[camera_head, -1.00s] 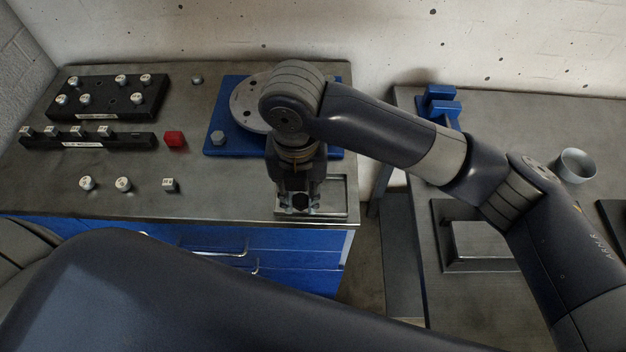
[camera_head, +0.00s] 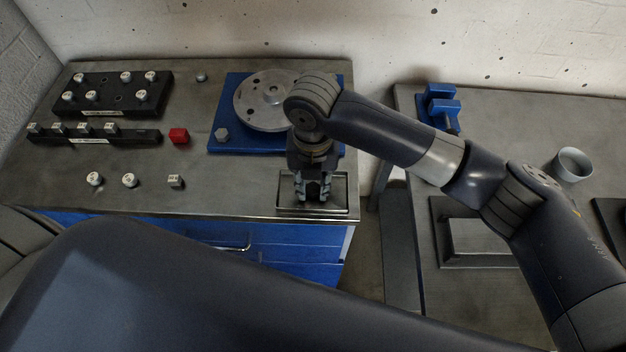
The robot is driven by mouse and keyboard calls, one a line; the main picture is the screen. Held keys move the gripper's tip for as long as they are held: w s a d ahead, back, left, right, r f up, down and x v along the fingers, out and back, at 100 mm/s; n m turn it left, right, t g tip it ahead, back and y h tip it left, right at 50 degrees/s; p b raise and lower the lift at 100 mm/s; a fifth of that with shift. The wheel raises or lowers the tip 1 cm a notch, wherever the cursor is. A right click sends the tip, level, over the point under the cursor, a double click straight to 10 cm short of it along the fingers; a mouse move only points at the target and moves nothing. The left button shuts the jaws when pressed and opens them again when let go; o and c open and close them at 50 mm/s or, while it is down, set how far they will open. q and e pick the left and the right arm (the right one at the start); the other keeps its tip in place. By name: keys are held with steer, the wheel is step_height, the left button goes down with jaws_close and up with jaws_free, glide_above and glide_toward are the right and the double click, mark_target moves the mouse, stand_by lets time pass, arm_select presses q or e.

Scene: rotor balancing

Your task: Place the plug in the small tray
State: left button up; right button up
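The small tray (camera_head: 341,190) is a shallow, metal-rimmed rectangle at the front right corner of the left bench. My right gripper (camera_head: 313,197) points down over the left part of this tray. Its two fingers stand close together with a narrow dark gap between them. I cannot tell whether they hold anything. I cannot make out the plug; the fingers may hide it, along with part of the tray floor. My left gripper is out of view.
A blue plate (camera_head: 229,118) carries the round metal rotor (camera_head: 253,107) behind my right gripper. Several loose weights lie in front. A blue fixture (camera_head: 438,104) stands on the right bench.

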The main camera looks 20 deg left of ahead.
mark_target(313, 188)
steer(key=o, duration=0.4)
steer(key=shift+o, duration=0.2)
step_height(313, 188, up, 12)
steer(key=b, duration=0.2)
steer(key=shift+r, duration=0.15)
stand_by(0.4)
